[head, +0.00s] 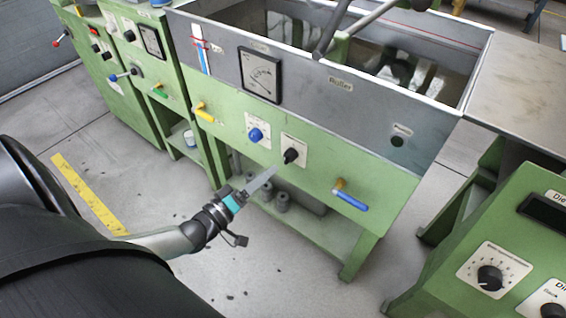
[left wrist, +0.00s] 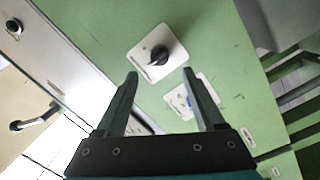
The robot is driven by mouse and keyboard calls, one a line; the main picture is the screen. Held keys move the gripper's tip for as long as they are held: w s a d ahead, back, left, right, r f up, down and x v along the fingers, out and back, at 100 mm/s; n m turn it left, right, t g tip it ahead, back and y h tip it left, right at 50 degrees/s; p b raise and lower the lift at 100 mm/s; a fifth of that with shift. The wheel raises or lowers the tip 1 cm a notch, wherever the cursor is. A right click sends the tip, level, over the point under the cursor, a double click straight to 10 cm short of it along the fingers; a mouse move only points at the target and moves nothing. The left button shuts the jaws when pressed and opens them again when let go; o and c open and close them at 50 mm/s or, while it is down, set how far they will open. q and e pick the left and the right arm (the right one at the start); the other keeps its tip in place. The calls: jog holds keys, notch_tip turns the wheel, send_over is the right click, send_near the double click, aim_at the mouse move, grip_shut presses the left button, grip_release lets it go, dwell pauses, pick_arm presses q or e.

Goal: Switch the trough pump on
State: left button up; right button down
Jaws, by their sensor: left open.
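The grey trough (head: 310,75) sits on a green cabinet front. On that front are a blue knob (head: 256,135) and a black knob (head: 292,155), each on a white plate. A dark round button (head: 397,141) sits at the right of the trough's grey face, under a small label I cannot read. Which control is the pump's is not readable. My left gripper (head: 264,178) is open and empty, just below and left of the black knob. In the left wrist view the black knob (left wrist: 162,55) lies beyond the open fingers (left wrist: 160,80), not between them. My right gripper is out of view.
A yellow valve handle (head: 204,112) and a blue-handled valve (head: 349,198) stick out of the green front. A gauge (head: 260,74) is on the grey face. Another green control cabinet (head: 500,240) stands at right.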

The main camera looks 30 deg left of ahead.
aim_at(289, 157)
pick_arm(q)
jog(key=w+d+b, duration=0.1)
jog(key=w+b, duration=0.1)
jog(key=w, duration=0.5)
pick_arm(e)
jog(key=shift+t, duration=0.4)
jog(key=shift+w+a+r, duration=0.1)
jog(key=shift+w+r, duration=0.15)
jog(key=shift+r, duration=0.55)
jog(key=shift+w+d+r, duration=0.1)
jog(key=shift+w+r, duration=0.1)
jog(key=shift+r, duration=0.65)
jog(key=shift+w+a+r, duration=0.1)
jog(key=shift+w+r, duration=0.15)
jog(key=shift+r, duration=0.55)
pick_arm(q)
grip_shut()
